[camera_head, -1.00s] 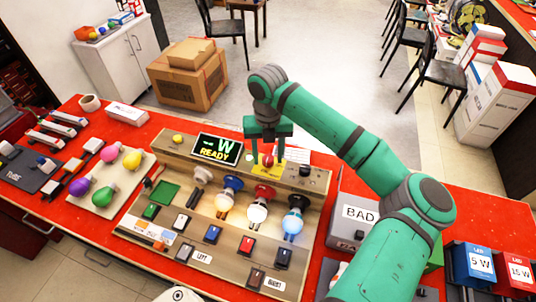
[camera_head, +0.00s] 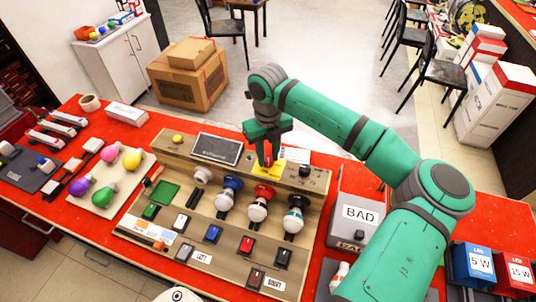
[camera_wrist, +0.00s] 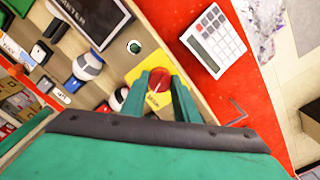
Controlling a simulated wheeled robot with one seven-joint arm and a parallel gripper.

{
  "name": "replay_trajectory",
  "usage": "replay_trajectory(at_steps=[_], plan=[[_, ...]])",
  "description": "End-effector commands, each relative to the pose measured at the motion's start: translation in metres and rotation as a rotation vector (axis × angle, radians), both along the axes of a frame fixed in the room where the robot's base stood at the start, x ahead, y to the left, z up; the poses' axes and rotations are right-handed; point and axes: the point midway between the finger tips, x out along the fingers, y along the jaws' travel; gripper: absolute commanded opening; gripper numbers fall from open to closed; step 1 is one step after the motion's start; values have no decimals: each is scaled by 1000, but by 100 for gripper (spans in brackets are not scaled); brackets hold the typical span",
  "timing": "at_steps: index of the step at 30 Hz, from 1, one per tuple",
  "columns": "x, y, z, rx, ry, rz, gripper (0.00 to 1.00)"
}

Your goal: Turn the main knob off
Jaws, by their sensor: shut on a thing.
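The main knob is a red knob (camera_head: 267,161) on a yellow plate (camera_head: 268,172) at the upper right of the wooden test board. In the wrist view the red knob (camera_wrist: 158,80) sits between my gripper's green fingers, with the yellow plate (camera_wrist: 135,76) around it. My gripper (camera_head: 267,158) points down over the plate and is shut on the knob. The display (camera_head: 217,149) beside it is dark. Three bulbs in blue, red and black sockets stand on the board, unlit; the middle one is a white bulb (camera_head: 257,213).
A grey BAD box (camera_head: 358,215) stands right of the board. A white calculator (camera_wrist: 214,40) lies close behind the knob on the red table (camera_wrist: 255,80). Colored bulbs (camera_head: 103,199) lie on a mat at left.

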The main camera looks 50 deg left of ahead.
Motion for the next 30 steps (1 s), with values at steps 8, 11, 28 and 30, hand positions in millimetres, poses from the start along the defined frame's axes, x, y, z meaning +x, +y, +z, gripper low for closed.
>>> replay_trajectory(at_steps=[8,11,28,30], plan=[[1,0,1,-1,-3,261,5],[1,0,1,-1,-3,357,5],[1,0,1,0,-2,887,5],[1,0,1,0,-2,944,5]])
